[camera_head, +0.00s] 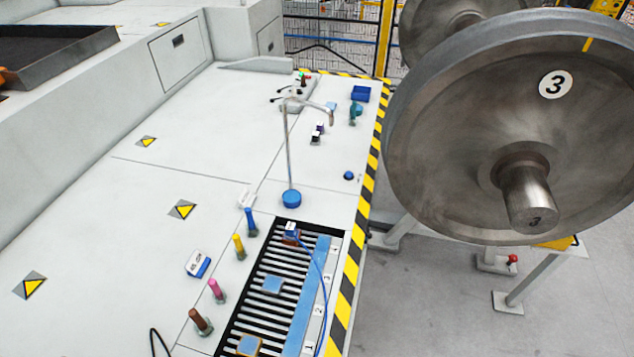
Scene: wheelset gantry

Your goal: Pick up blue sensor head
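Several blue parts lie on the white bench, and I cannot tell for sure which is the blue sensor head. A small blue-and-white block (291,229) with a blue cable (322,275) sits at the far end of the slatted tray (239,326). A round blue base (291,198) with a thin upright rod stands just beyond the tray. A small dark-blue puck (348,175) lies near the striped edge. Neither of my grippers shows in the head view.
Coloured upright pegs, including a blue one (251,222), a yellow one (239,247) and a pink one (216,291), stand left of the tray. A large steel wheel (450,130) marked 3 rises beyond the bench's striped edge (366,190). The bench's left middle is mostly clear.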

